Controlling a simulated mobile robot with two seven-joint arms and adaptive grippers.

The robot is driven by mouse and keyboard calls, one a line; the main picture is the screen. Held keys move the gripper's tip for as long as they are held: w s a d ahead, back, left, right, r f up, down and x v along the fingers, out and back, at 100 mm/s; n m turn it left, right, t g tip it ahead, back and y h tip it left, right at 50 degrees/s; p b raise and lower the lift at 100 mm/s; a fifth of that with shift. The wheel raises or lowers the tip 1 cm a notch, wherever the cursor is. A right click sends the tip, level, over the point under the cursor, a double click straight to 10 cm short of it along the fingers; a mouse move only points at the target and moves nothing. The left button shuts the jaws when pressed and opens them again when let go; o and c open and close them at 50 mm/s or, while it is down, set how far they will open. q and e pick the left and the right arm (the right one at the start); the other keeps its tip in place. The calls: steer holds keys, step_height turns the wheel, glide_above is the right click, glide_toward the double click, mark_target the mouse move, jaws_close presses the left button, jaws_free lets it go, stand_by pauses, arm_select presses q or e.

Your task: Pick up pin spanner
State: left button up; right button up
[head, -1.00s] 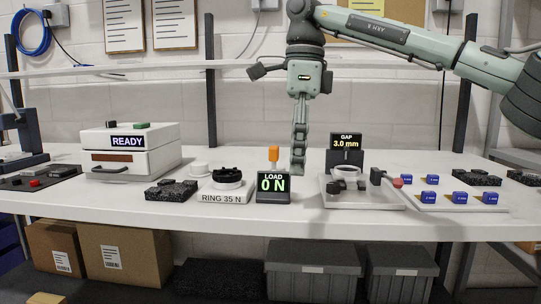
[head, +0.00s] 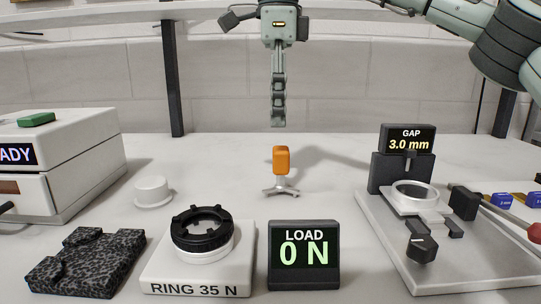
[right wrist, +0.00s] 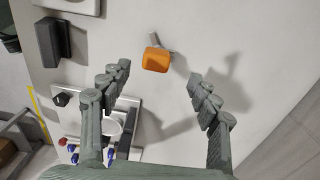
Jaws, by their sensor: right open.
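The pin spanner has an orange block handle (head: 281,160) on a short metal stem with splayed grey feet. It stands upright on the white table behind the load display (head: 304,256). My right gripper (head: 278,122) points down above it in the head view, with a visible gap. In the right wrist view the gripper (right wrist: 160,72) is open, and the orange handle (right wrist: 156,59) appears between the fingertips, nearer the left one. Nothing is held. My left gripper is not in view.
A white block marked RING 35 N (head: 160,275) carries a black notched ring (head: 201,230). A speckled black pad (head: 85,262) and a white cap (head: 152,190) are to the left. The gap fixture (head: 455,265) stands at right. The table around the spanner is clear.

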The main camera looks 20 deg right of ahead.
mark_target(281, 148)
steer(key=shift+f, duration=0.45)
steer(key=f, duration=0.5)
steer(key=shift+s+d+f+b, duration=0.2)
steer(key=shift+s+d+b, duration=0.1)
steer(key=shift+s+b, duration=0.1)
steer(key=shift+f, duration=0.65)
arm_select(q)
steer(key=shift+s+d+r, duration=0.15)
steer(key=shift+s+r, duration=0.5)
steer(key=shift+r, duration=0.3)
arm_select(e)
steer(key=shift+c, duration=0.5)
jaws_close()
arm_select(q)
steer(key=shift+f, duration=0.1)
arm_select(e)
steer(key=shift+r, duration=0.15)
